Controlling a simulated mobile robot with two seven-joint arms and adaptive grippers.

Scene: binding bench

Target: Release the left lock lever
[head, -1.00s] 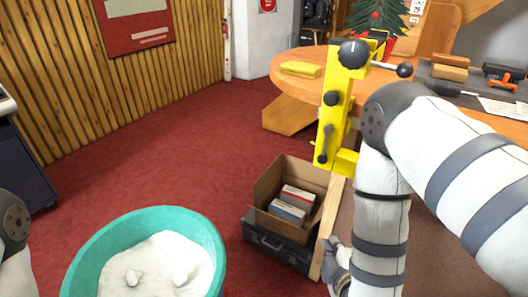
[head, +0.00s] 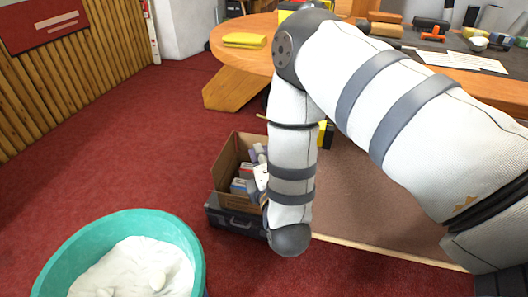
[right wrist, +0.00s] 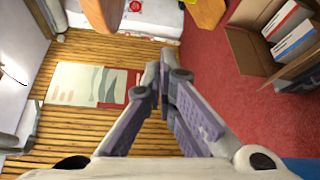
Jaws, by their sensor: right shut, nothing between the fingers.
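The left lock lever cannot be made out now; my right arm covers most of the yellow upright fixture at the bench edge. Only small yellow parts show: one piece (head: 326,134) beside my forearm, and one at the top edge of the head view. My right gripper (head: 258,153) is partly hidden behind my forearm, above the cardboard box. In the right wrist view its fingers (right wrist: 165,75) are brought together, empty, with no lever near them. My left gripper is not in view.
The open cardboard box (head: 225,163) holds books and stands on a dark case (head: 230,216). A teal bin (head: 60,258) with white contents is at lower left. A yellow block (head: 245,40) lies on the wooden bench (head: 228,58).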

